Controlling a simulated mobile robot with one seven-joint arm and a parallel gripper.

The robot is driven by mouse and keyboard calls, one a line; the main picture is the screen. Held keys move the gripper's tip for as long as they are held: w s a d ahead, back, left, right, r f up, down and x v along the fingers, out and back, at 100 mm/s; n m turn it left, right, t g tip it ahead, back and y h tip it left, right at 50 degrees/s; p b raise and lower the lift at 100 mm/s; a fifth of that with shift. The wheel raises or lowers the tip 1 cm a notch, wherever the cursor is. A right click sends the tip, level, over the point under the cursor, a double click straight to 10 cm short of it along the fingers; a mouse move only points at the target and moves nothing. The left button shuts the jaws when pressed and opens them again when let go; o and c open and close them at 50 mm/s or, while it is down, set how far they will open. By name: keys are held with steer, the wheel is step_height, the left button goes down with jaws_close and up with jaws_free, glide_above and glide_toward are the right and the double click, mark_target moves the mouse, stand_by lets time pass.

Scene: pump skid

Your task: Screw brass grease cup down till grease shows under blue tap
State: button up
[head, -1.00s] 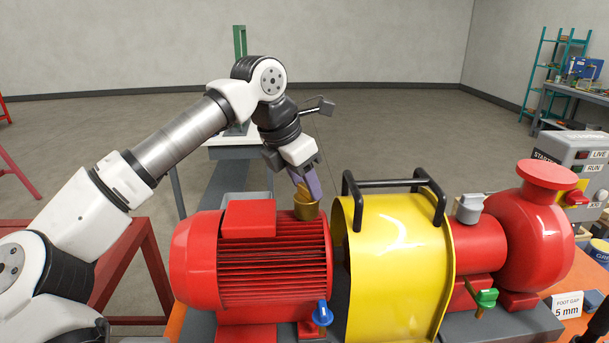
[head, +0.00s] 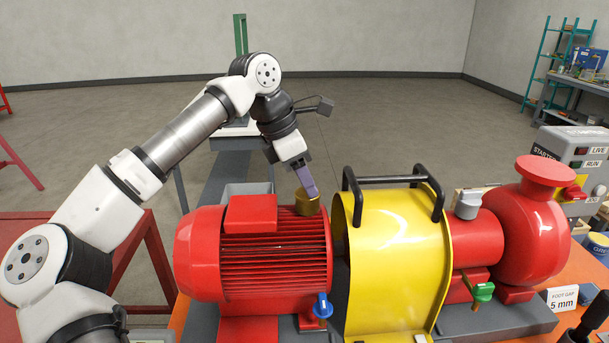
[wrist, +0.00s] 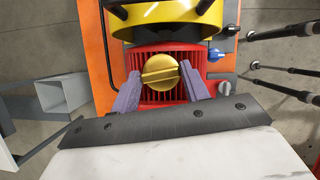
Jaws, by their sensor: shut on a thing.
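The brass grease cup (head: 308,203) sits on top of the red motor (head: 275,262), near its right end. It also shows in the wrist view (wrist: 160,72) as a round cap with a raised bar across it. My gripper (head: 311,192) comes down on it from above, tilted, with its purple fingers on either side and shut on the cup. The blue tap (head: 322,306) is low on the front right of the motor; it also shows in the wrist view (wrist: 215,54). I cannot make out any grease under it.
A yellow guard (head: 393,265) with black handles (head: 385,183) stands just right of the cup. Beyond it are a grey knob (head: 468,205), a green tap (head: 483,292) and a red pump (head: 543,235). A grey open box (wrist: 62,93) lies beside the skid.

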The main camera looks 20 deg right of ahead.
steer(key=shift+r, duration=0.1)
steer(key=o, duration=1)
steer(key=b+v, duration=0.2)
steer(key=v, duration=1.1)
steer(key=shift+r, duration=0.35)
